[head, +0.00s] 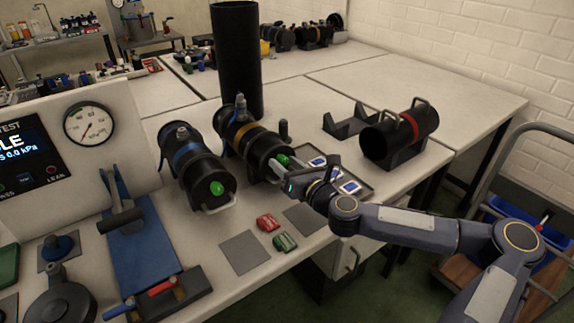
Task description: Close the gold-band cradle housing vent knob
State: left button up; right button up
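The gold-band housing (251,138) is a black cylinder with a yellow band, lying on the table in the middle of the head view. A grey-blue fitting (240,103) stands on its upper side. A green round part (283,159) shows on its near end; I cannot tell which of these is the vent knob. My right gripper (282,176) is at that near end, close beside the green part. Whether it touches the housing, and whether its fingers are apart, is not clear. The arm hides part of the near end's surroundings. My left gripper is not in view.
A blue-band housing (187,160) lies close on the left, a red-band one (400,135) on the right. A tall black tube (238,55) stands behind. A tray (355,187) lies by my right gripper. Red (267,222) and green (284,242) small items lie in front.

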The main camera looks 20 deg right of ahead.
jog(key=shift+s, duration=0.1)
jog(key=v, duration=0.7)
jog(key=shift+s+d, duration=0.15)
jog(key=shift+s, duration=0.15)
